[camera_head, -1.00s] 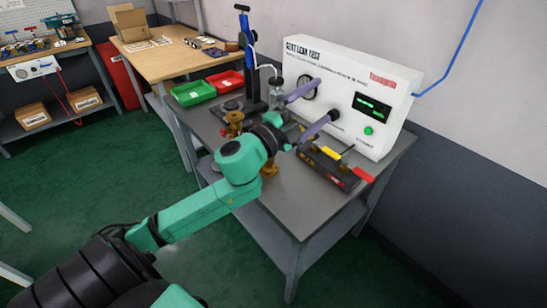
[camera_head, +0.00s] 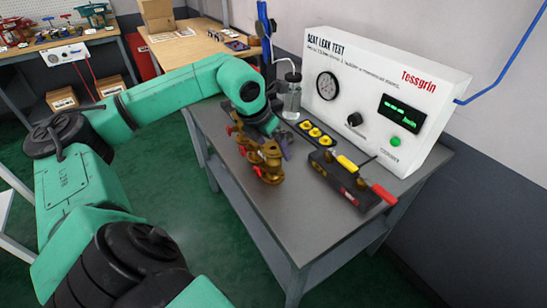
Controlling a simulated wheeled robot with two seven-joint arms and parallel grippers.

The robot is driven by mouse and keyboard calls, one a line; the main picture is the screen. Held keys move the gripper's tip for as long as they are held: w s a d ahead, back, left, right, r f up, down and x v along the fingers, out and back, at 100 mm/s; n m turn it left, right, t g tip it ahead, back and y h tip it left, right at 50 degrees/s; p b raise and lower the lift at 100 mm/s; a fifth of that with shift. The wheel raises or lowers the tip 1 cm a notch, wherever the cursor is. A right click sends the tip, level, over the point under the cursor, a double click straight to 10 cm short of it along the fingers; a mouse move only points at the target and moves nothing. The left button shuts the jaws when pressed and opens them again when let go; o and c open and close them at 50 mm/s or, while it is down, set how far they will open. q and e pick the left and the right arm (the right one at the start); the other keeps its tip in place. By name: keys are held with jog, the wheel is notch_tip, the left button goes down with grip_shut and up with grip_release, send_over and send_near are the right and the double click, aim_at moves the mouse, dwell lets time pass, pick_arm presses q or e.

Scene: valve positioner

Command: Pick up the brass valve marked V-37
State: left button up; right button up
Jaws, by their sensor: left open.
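Brass valves with red parts stand close together on the grey bench. The nearer brass valve (camera_head: 268,165) stands near the bench's left edge, and another brass valve (camera_head: 238,134) is behind it, partly hidden by my arm. No V-37 mark can be read on either. My left gripper (camera_head: 286,147) reaches in over the bench from the left, pointing down just behind and right of the nearer valve. My right gripper is out of view.
The white leak test box (camera_head: 383,85) stands at the bench's back. A black block with yellow rings (camera_head: 317,134) and a tool holder with yellow and red handles (camera_head: 345,180) lie right of the valves. A glass bottle (camera_head: 292,98) stands behind. The front bench top (camera_head: 300,225) is clear.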

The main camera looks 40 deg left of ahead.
aim_at(273, 164)
pick_arm(q)
jog(key=p+x, duration=0.1)
jog(key=x, duration=0.3)
jog(key=shift+s+d+f, duration=0.1)
jog(key=shift+s+f, duration=0.05)
jog(key=shift+f, duration=0.05)
jog(key=shift+w+f, duration=0.2)
jog(key=shift+f, duration=0.25)
jog(key=shift+r, duration=0.1)
jog(key=c, duration=1.5)
jog(key=shift+w, duration=0.1)
grip_shut()
jog(key=shift+r, duration=0.15)
